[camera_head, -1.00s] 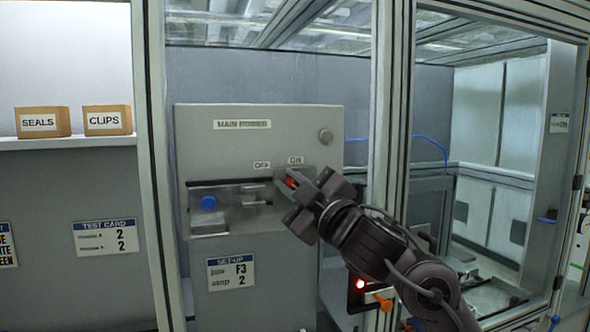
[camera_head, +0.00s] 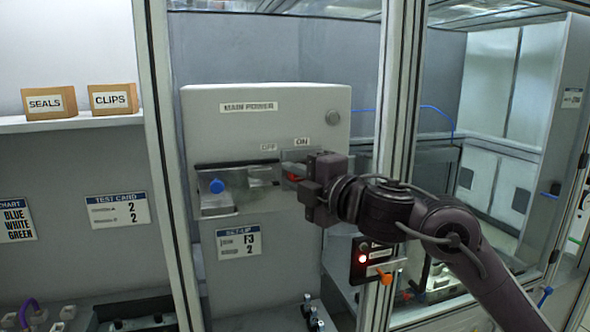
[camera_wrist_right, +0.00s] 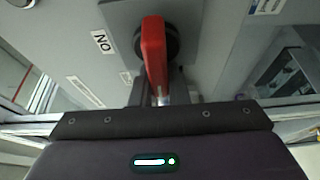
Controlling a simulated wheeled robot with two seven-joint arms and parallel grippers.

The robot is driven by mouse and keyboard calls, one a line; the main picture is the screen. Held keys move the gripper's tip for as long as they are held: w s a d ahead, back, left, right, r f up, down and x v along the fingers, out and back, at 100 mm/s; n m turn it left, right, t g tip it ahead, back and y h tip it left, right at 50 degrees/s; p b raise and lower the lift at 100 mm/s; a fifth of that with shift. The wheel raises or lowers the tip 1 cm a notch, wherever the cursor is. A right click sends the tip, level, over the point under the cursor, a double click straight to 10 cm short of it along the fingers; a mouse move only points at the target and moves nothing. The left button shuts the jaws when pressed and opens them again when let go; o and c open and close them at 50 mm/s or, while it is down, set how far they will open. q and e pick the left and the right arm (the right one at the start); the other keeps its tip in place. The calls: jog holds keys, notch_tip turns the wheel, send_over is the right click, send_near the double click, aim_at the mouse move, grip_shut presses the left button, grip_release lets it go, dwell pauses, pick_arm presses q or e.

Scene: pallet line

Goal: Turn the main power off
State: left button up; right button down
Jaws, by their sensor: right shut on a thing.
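The grey main power box (camera_head: 290,120) stands behind the frame opening in the head view, with MAIN POWER, OFF and ON labels. In the right wrist view the red handle (camera_wrist_right: 153,50) stands out from a dark round hub on a grey plate. The fingers of my right gripper (camera_wrist_right: 160,94) are shut on its near end. The ON label (camera_wrist_right: 103,42) lies beside the handle there. My left gripper is not in view.
A blue knob (camera_head: 217,186) sits on a metal bracket left of the switch. A frame post (camera_head: 398,120) rises close to my right arm. A small panel with a lit red lamp and orange handle (camera_head: 380,277) is below the arm.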

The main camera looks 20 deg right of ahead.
jog(key=shift+f, duration=0.1)
dwell(0.5)
jog(key=c, duration=1.4)
grip_release()
jog(key=shift+s+d, duration=0.25)
jog(key=shift+s, duration=0.2)
jog(key=b+v, duration=0.2)
jog(key=v, duration=0.4)
jog(key=shift+s, duration=0.35)
jog(key=shift+d, duration=0.1)
